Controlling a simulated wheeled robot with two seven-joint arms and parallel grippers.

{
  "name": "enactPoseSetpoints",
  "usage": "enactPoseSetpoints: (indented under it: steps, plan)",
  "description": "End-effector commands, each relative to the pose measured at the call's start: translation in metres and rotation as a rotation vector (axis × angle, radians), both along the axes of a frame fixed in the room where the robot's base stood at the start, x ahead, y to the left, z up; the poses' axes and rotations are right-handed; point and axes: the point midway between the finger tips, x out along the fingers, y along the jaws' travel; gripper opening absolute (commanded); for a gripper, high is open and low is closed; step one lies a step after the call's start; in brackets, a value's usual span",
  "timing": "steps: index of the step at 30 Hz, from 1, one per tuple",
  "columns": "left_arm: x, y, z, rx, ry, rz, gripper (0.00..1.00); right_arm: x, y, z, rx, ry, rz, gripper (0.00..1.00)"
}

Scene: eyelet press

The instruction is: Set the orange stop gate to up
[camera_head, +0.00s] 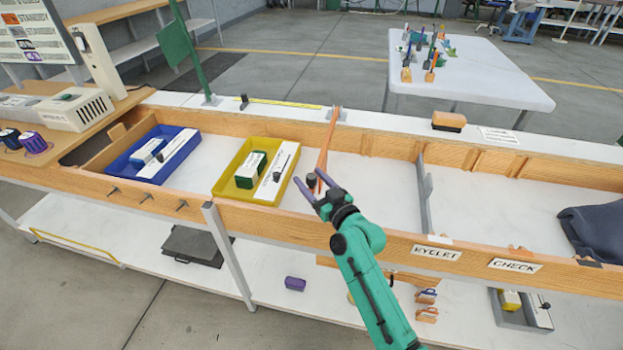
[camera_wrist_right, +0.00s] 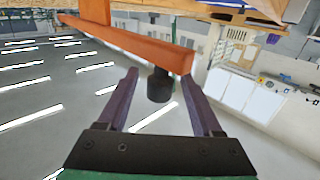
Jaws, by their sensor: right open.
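The orange stop gate (camera_head: 325,150) is a long bar that lies lowered across the wooden trough, from its mount on the far ledge towards the front rail. A black knob (camera_head: 311,180) sits at its near end. In the right wrist view the orange bar (camera_wrist_right: 130,41) crosses above, and the knob (camera_wrist_right: 159,86) hangs between my fingers. My right gripper (camera_head: 313,185) is open, with one purple finger on each side of the knob. I see gaps beside the knob in the wrist view (camera_wrist_right: 160,76). My left gripper is out of view.
A green gate (camera_head: 190,55) stands raised further left. A yellow tray (camera_head: 222,178) and a blue tray (camera_head: 119,163) sit in the trough left of the orange gate. A grey divider (camera_head: 424,190) and dark cloth (camera_head: 593,230) are to the right. The trough floor between gate and divider is clear.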

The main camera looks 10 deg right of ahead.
Motion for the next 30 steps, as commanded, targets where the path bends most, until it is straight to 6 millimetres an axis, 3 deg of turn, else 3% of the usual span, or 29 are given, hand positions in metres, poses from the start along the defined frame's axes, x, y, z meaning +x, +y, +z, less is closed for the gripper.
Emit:
enactPoseSetpoints:
  steps: [5,6,11,30]
  plan:
    - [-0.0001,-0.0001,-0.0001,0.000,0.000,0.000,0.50,0.0001,0.0000,0.0000,0.000,0.000,0.000,0.67]
    - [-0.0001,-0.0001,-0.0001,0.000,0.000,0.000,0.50,0.0001,0.0000,0.0000,0.000,0.000,0.000,0.59]
    - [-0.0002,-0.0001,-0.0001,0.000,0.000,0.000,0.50,-0.0001,-0.0003,-0.0001,0.000,0.000,-0.001,0.00]
    - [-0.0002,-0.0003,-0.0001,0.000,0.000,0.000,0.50,-0.0003,-0.0006,-0.0005,0.000,0.001,-0.001,0.00]
